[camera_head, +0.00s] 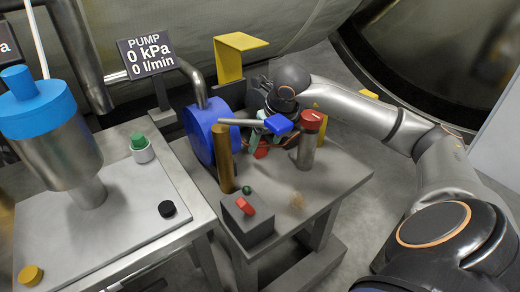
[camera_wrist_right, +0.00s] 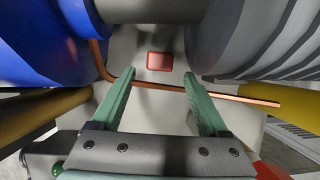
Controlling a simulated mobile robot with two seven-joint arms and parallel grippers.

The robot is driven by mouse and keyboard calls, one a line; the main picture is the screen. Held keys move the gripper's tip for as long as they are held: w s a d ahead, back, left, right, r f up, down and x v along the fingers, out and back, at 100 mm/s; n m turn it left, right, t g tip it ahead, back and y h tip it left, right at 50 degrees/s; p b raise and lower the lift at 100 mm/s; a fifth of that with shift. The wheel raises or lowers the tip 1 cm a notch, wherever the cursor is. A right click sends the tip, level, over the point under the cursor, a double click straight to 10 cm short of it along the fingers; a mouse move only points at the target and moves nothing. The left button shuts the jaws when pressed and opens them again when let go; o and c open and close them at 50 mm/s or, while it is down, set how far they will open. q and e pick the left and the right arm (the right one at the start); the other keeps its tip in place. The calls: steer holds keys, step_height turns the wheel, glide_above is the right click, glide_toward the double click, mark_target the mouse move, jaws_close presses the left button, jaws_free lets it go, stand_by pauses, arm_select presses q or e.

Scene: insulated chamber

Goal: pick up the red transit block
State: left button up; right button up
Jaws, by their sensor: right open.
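A small red block (camera_wrist_right: 159,61) shows in the right wrist view on a pale grey surface, between a blue rounded body and a grey ribbed cylinder. The block appears just beyond the fingertips, roughly centred; I cannot tell the exact gap. In the head view my right gripper (camera_head: 268,139) is behind the lever, beside the blue pump, and partly hidden. A red patch (camera_head: 261,153) shows below it there; I cannot tell if it is the same block. My left gripper is not in view.
A copper rod (camera_wrist_right: 205,92) crosses near the fingers. The blue pump wheel (camera_head: 205,137), a brass post (camera_head: 224,160), a red-capped post (camera_head: 307,150) and a blue-ended lever (camera_head: 277,124) crowd the gripper. The bench's front right (camera_head: 315,195) is mostly clear.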

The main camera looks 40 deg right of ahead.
mark_target(262, 148)
steer(key=x, duration=0.3)
steer(key=shift+w+b, duration=0.1)
steer(key=shift+b, duration=0.3)
jaws_close()
